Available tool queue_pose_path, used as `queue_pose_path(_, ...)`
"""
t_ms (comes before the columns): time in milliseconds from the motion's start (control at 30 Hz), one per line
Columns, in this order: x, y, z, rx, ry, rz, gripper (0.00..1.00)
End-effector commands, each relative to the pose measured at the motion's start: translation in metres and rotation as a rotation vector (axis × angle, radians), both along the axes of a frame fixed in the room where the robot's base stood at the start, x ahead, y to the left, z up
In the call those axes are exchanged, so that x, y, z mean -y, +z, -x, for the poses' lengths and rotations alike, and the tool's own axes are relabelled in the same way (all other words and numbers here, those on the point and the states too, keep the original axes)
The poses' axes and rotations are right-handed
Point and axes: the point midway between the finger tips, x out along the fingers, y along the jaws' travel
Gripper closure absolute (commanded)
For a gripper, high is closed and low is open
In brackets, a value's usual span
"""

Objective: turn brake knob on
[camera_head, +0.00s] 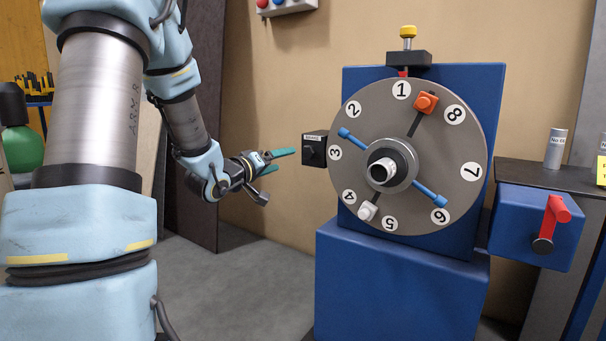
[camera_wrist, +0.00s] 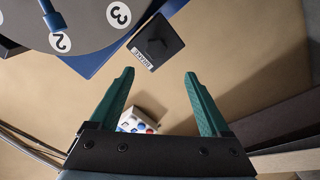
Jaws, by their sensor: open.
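The brake knob (camera_head: 309,153) is a small black knob on a dark box with a BRAKE label, at the left edge of the blue machine. In the wrist view the brake box (camera_wrist: 157,43) lies ahead of my fingertips, with the knob on its face. My gripper (camera_head: 283,160) is left of the box in the head view, its green fingers spread and pointing toward it. In the wrist view my gripper (camera_wrist: 159,75) is open, with nothing between the fingers. A gap separates the fingertips from the knob.
A grey numbered disc (camera_head: 445,125) with coloured pegs and blue rods stands right of the brake box. A blue box with a red lever (camera_head: 556,213) is at far right. A white button box (camera_head: 284,7) is on the tan wall. Floor left of the machine is clear.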

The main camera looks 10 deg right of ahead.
Motion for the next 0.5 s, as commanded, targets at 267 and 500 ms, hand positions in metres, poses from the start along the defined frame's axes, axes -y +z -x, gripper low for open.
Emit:
queue_pose_path(267,0.021,0.001,-0.015,0.008,-0.023,0.032,0.19)
queue_pose_path(500,0.054,0.0,-0.046,0.008,-0.021,0.032,0.19)
